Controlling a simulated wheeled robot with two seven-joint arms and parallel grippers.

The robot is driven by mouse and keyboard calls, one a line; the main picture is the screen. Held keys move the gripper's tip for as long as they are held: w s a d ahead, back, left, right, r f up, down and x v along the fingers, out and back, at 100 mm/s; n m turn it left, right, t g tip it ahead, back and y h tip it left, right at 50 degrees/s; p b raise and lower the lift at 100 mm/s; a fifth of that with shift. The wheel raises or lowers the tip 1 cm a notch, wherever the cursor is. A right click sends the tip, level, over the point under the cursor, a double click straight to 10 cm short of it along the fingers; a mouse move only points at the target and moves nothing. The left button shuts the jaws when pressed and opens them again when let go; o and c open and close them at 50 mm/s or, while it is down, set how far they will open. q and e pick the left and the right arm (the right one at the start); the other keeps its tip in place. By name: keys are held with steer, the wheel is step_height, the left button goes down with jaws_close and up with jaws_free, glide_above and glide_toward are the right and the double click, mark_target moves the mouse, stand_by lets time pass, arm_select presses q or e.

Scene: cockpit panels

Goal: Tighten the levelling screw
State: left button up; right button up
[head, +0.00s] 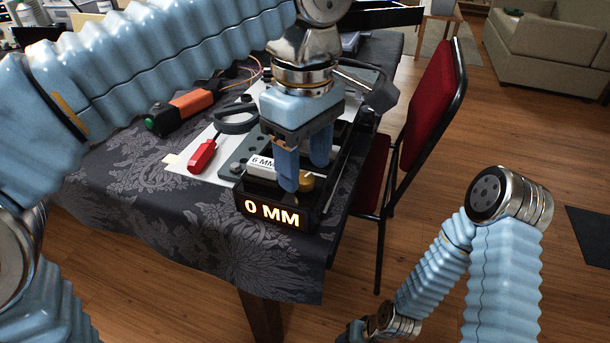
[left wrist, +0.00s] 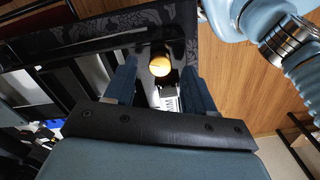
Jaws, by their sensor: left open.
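The levelling screw has a round brass-coloured knob (head: 306,181) at the near corner of a black frame (head: 333,192) by the table edge. My left gripper (head: 305,174) points down over it, open, with one blue finger in front of the knob and partly hiding it. In the left wrist view the knob (left wrist: 160,66) lies between the open fingers (left wrist: 159,76), with a gap on each side. A lit display (head: 272,213) on the frame's front reads "0 MM". A white "6 MM" label (head: 262,161) sits beside it.
A red-handled screwdriver (head: 203,155) lies on a white sheet left of the frame. An orange and black tool (head: 183,110) lies behind it. A red chair (head: 425,105) stands close to the table's right edge. The patterned cloth (head: 165,210) is bare at the front left.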

arm_select(q)
steer(key=shift+f, duration=0.75)
jaws_close()
steer(key=shift+r, duration=0.1)
